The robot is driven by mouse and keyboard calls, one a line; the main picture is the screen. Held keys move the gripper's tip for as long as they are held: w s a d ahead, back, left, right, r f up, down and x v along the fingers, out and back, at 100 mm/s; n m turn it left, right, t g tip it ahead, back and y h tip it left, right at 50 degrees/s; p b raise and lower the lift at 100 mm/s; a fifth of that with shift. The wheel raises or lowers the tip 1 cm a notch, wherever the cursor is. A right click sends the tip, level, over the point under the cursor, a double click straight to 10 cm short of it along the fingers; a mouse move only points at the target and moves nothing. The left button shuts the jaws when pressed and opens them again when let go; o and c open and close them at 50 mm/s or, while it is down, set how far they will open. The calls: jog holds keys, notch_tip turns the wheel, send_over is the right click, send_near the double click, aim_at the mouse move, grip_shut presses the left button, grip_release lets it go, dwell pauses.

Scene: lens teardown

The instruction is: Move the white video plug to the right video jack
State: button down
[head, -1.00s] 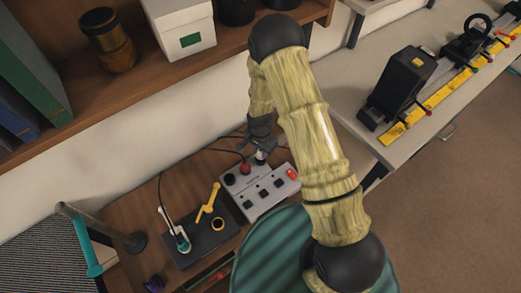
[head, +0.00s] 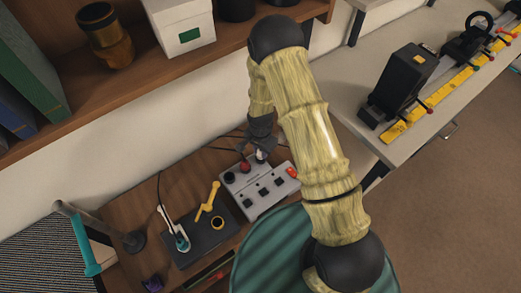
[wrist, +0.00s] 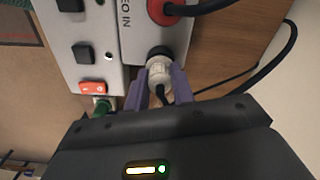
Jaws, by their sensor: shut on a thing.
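The white video plug (wrist: 159,75) is between the purple fingers of my gripper (wrist: 163,84), which is shut on it. In the head view the gripper (head: 261,151) is over the back right part of the grey box, and the white plug (head: 261,157) shows small beneath it. The right video jack (wrist: 159,52) shows as a dark ring at the plug's front end, beside the "VIDEO IN" lettering. The plug is lined up with this jack and looks to touch it; I cannot tell how deep it sits. A red plug (wrist: 165,11) is in the neighbouring jack.
The grey box (head: 268,202) has black buttons and an orange-red switch (wrist: 93,87). A black cable (wrist: 286,55) loops beside the box. A dark tray (head: 205,246) with a yellow tool and a teal-and-white item lies to its left. A shelf stands behind.

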jog(key=shift+f, duration=0.4)
dwell(0.3)
jog(key=c, duration=1.1)
grip_release()
jog(key=shift+r, duration=0.2)
notch_tip(320, 180, up, 17)
jog(key=b, duration=0.1)
jog(key=shift+r, duration=0.1)
